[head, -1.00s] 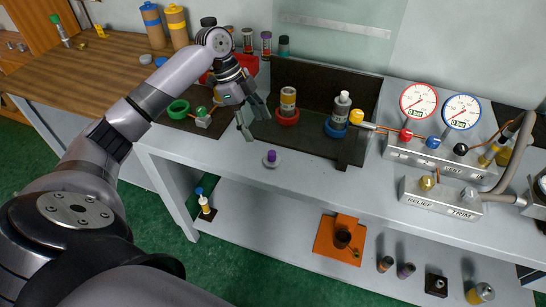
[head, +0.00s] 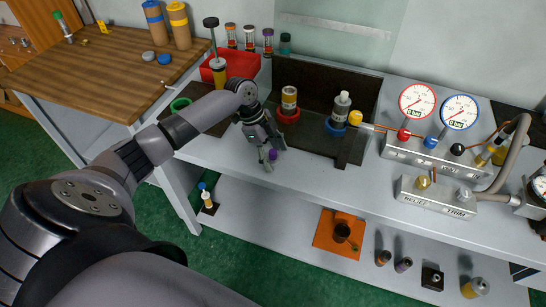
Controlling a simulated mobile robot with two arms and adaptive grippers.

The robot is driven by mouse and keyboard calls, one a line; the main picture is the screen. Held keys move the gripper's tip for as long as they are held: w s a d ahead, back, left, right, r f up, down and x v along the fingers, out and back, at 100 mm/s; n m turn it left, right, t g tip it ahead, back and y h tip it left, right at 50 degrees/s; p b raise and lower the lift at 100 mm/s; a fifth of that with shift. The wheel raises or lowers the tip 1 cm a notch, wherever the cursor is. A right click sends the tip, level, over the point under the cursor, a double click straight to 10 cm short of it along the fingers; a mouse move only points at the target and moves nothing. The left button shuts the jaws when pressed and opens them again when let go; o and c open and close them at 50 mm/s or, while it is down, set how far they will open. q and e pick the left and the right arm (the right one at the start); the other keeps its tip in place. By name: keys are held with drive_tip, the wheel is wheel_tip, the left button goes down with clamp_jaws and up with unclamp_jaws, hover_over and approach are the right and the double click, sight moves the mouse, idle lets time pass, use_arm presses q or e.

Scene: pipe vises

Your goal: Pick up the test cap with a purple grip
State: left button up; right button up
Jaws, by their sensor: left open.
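The test cap's purple grip (head: 273,154) shows on the grey bench top near its front edge, in the head view. The cap's base is mostly hidden by my gripper. My left gripper (head: 268,160) is pointed down at the cap, with its fingers open and close around or beside the purple grip; I cannot tell whether they touch it. My right gripper is not in view.
A dark tray (head: 318,145) behind holds pipe pieces in a red vise ring (head: 288,114) and a blue vise ring (head: 335,128). A gauge panel (head: 430,150) stands at the right. A red bin (head: 240,70) is at the back left. Bench front is clear.

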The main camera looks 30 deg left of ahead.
use_arm(q)
drive_tip(key=shift+c, duration=0.2)
drive_tip(key=c, duration=1.3)
drive_tip(key=shift+r, duration=0.15)
